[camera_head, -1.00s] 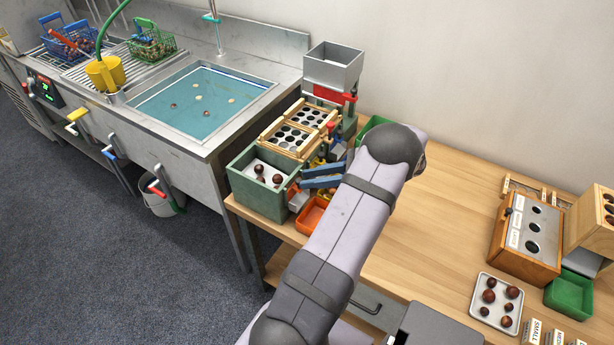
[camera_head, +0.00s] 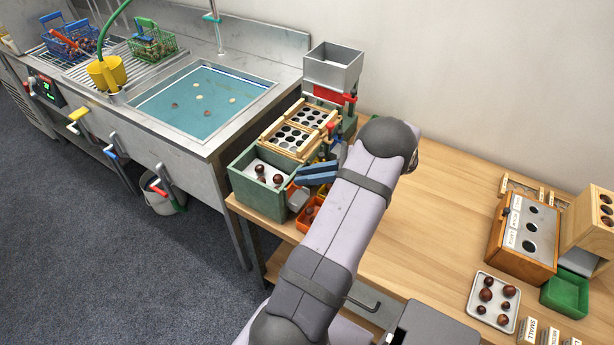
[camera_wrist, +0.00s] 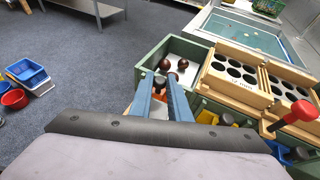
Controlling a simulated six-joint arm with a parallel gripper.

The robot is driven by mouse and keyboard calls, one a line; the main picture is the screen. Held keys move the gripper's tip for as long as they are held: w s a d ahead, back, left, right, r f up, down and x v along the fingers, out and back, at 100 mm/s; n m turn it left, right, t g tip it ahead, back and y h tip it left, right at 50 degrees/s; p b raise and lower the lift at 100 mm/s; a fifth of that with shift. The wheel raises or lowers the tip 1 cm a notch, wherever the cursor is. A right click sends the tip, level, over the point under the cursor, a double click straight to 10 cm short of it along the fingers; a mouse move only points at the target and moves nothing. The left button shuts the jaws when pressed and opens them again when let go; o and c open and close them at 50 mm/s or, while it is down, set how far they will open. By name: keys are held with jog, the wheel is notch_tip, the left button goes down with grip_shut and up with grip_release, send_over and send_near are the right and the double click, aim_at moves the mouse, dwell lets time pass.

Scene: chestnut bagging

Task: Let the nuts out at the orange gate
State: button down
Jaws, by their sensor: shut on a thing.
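My gripper (camera_head: 300,177), with blue fingers, is at the front right side of the green box (camera_head: 262,201) of the sorter. Its fingers are shut on the orange gate (camera_head: 292,189), which is mostly hidden by them; a bit of orange shows between the fingers in the wrist view (camera_wrist: 158,98). A few brown chestnuts (camera_head: 277,179) lie on the pale floor of the green box, and they also show in the wrist view (camera_wrist: 183,65). An orange tray (camera_head: 300,226) sits below the gate, with dark nuts in it, partly hidden by my arm.
Wooden hole trays (camera_head: 290,138), a grey hopper (camera_head: 333,70) and a red lever (camera_wrist: 293,112) stand close behind the gripper. The sink (camera_head: 205,105) is at the left. A white tray of chestnuts (camera_head: 474,318) lies at the right. The middle of the table is clear.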

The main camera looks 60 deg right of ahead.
notch_tip(320, 180, up, 2)
jog(key=shift+d+r+p, duration=0.1)
jog(key=shift+p, duration=0.2)
jog(key=c, duration=2)
grip_release()
jog(key=shift+s, duration=0.15)
jog(key=b+v, duration=0.2)
jog(key=v, duration=0.5)
jog(key=shift+r, duration=0.15)
